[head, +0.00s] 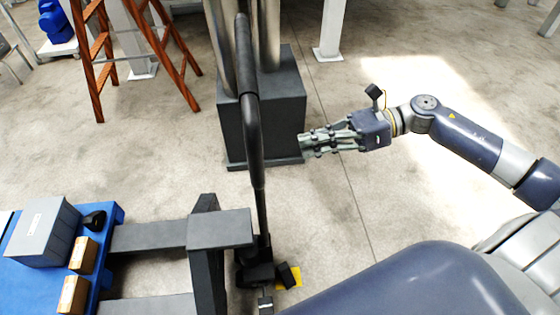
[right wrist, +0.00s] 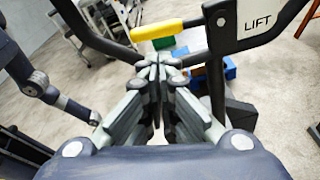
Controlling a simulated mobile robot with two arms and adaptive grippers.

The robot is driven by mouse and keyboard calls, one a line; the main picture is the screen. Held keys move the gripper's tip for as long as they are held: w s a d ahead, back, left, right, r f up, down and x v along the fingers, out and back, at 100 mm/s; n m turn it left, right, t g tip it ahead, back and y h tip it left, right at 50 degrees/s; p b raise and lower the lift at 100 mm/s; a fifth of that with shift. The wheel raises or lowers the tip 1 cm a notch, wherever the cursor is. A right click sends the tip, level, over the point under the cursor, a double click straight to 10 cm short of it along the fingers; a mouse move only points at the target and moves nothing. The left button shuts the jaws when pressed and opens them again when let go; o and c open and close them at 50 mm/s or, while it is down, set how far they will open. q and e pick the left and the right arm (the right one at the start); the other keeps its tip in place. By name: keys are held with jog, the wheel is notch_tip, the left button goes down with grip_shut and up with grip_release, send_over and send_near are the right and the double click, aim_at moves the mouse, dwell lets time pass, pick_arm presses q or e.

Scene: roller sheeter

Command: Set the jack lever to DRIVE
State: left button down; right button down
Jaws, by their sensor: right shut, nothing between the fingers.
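The pallet jack's black handle (head: 253,130) stands upright in the middle of the head view. In the right wrist view a yellow-gripped lever (right wrist: 165,29) juts left from the jack's dark handle frame (right wrist: 216,70), next to a white plate (right wrist: 258,20) reading LIFT. No other setting's label is readable. My right gripper (head: 303,142) is shut and empty, to the right of the handle in the head view. In the right wrist view its closed fingers (right wrist: 157,68) point toward the yellow lever, which shows just past the tips; contact cannot be told. My left gripper is not in view.
A blue pallet (head: 108,216) with a grey box (head: 42,232) and small brown boxes (head: 83,255) is at the lower left, by the jack's forks (head: 150,236). A dark pedestal (head: 280,115) stands behind the handle. A wooden ladder (head: 95,60) is further back. Floor on the right is clear.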

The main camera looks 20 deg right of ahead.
jog(key=w+a+f+n+h+p, duration=0.1)
jog(key=w+a+f+p, duration=0.1)
jog(key=a, duration=0.6)
jog(key=shift+a+f+n+g+p, duration=0.2)
jog(key=shift+f+n+g+p, duration=0.15)
jog(key=shift+p, duration=0.55)
jog(key=shift+s+r+b, duration=0.15)
jog(key=shift+r+b, duration=0.4)
jog(key=shift+r, duration=0.1)
